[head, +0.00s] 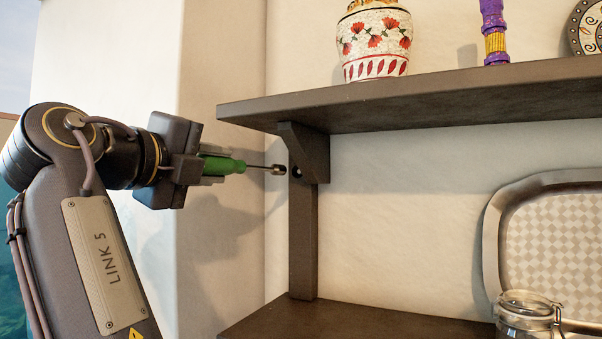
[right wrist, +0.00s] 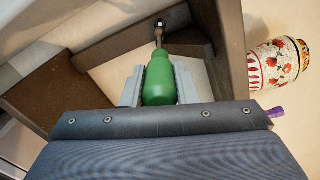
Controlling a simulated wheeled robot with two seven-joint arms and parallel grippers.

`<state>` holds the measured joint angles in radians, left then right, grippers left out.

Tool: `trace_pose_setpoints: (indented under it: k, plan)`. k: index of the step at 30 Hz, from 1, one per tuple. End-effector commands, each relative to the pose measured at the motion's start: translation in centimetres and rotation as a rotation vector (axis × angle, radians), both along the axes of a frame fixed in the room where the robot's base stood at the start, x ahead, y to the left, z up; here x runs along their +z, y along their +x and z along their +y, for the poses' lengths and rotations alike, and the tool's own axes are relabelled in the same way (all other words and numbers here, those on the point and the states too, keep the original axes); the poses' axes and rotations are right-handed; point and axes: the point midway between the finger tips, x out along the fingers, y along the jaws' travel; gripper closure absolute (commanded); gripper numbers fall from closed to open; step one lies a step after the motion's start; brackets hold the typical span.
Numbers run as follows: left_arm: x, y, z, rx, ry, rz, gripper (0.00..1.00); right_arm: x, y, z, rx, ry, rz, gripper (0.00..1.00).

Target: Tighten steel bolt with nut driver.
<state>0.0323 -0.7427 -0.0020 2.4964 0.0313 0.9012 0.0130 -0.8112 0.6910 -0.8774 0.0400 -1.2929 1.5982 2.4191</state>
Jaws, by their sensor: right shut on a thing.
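A nut driver with a green handle (head: 224,166) and a thin steel shaft is held level by my right gripper (head: 211,166), which is shut on the handle. The shaft's socket end points right, at a dark round bolt spot (head: 296,171) on the shelf bracket. The socket looks close to it, with a small gap in the head view; I cannot tell contact. In the right wrist view, the green handle (right wrist: 160,80) sits between both fingers, and the socket shows above it. My left gripper is not in view.
The bracket (head: 303,235) carries the upper shelf (head: 420,100). A floral vase (head: 375,45) and a purple item (head: 494,30) stand on it. Below are a lower shelf (head: 350,318), a tray (head: 492,240) and a glass jar (head: 525,312). The wall left of the bracket is bare.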

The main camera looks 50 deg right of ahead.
Motion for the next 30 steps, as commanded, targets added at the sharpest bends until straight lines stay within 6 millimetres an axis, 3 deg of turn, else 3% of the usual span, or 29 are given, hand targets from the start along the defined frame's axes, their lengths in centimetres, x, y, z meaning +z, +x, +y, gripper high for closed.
trace_pose_setpoints:
  k: [15,30]
  plan:
    - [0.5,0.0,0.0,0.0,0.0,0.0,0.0,0.1,-1.4,4.9,0.001,0.0,-0.001,1.0]
    - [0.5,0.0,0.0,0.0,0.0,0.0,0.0,0.0,-1.6,5.5,0.0,0.0,-0.001,1.0]
